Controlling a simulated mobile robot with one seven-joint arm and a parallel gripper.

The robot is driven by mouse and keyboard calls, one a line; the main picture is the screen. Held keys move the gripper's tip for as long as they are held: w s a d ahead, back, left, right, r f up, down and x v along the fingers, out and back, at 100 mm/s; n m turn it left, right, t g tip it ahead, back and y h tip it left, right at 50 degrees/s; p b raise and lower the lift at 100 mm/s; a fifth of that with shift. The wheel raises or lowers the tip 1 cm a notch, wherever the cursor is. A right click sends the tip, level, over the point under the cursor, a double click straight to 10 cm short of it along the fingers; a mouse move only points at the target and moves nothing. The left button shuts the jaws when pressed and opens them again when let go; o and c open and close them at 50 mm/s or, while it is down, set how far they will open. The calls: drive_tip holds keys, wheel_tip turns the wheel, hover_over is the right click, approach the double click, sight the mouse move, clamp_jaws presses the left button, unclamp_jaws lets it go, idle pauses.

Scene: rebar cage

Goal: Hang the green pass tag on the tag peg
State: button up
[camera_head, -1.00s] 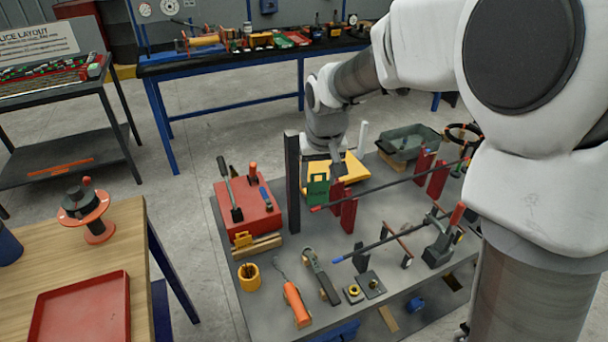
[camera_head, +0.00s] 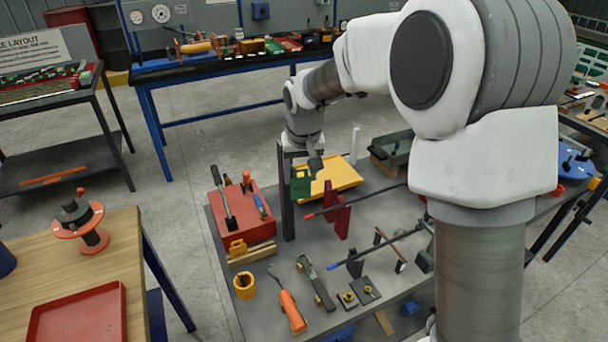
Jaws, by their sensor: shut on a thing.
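The green pass tag (camera_head: 300,184) hangs upright below my gripper (camera_head: 314,164), which is shut on it. The tag is just right of a tall dark post (camera_head: 285,205) standing on the grey table, and it partly overlaps the post's right edge in this view. A tag peg on the post cannot be made out; the tag and my gripper may hide it. I cannot tell whether the tag touches the post.
A red box (camera_head: 243,212) with tools stands left of the post. A yellow tray (camera_head: 335,177) lies behind the tag, and red uprights (camera_head: 338,218) carry a dark bar to the right. A white peg (camera_head: 355,143) stands farther back. My arm covers the right side.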

sight(293, 167)
drive_tip(key=shift+w+a+p, duration=0.3)
drive_tip(key=shift+w+a, duration=0.05)
drive_tip(key=shift+w, duration=0.35)
drive_tip(key=shift+w+a+p, duration=0.3)
drive_tip(key=shift+w+a, duration=0.05)
drive_tip(key=shift+w, duration=0.35)
drive_tip(key=shift+w+a+f, duration=0.25)
drive_tip(key=shift+w+f, duration=0.3)
drive_tip(key=shift+f, duration=0.05)
drive_tip(key=o, duration=1.4)
